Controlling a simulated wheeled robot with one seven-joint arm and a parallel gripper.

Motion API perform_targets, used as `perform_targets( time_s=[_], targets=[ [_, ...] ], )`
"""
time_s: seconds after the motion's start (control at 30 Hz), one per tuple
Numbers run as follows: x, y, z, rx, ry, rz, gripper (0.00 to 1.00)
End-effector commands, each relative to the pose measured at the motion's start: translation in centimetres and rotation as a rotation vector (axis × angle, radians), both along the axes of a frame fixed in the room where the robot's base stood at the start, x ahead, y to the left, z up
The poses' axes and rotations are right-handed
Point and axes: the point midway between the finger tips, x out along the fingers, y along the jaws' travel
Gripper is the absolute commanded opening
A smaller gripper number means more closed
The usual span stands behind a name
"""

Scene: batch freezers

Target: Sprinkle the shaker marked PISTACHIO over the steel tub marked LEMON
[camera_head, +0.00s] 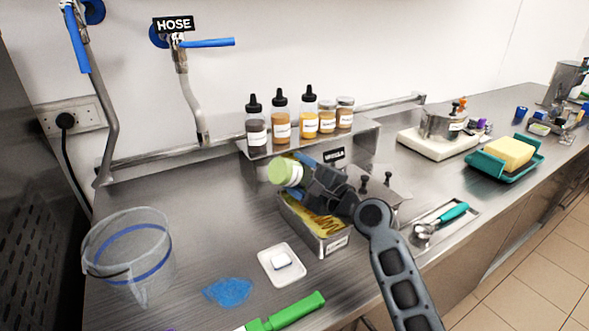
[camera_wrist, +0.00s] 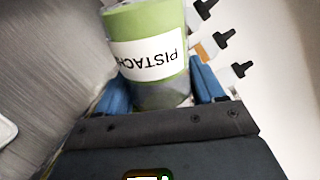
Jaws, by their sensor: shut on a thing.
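My gripper (camera_head: 297,172) is shut on a green shaker (camera_head: 281,171). In the wrist view the shaker (camera_wrist: 151,25) sits between the blue fingers, and its white label reads PISTACH, upside down, the end cut off. In the head view the shaker is tilted onto its side, its light green end facing left. It is held above a steel tub (camera_head: 332,245) with yellow contents and dark streaks on top. The tub's front label is too small to read. My gripper and arm hide the tub's back part. I cannot tell whether anything is falling from the shaker.
Several bottles and jars stand on a steel shelf (camera_head: 364,131) behind. A clear bucket (camera_head: 130,262), a white dish (camera_head: 296,277), a blue cloth (camera_head: 228,291) and a green-handled tool (camera_head: 290,312) lie left and front. A scoop (camera_head: 424,230) rests in a tray at right.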

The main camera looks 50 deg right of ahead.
Motion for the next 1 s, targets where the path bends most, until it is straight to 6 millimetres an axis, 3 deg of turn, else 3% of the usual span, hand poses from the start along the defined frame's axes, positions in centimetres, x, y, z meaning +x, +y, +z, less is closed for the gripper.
perform_targets(
  time_s=[0.33, 0.57, 0.87, 1.0],
  targets=[
    [-1.4, 0.3, 0.2, 0.000, -0.002, -0.001, 0.36],
    [-1.4, 0.3, 1.8, -0.001, -0.002, -0.001, 0.36],
    [-1.4, 0.3, -0.1, 0.001, -0.001, -0.001, 0.36],
    [-1.4, 0.3, 0.7, 0.000, -0.002, 0.000, 0.36]
  ],
)
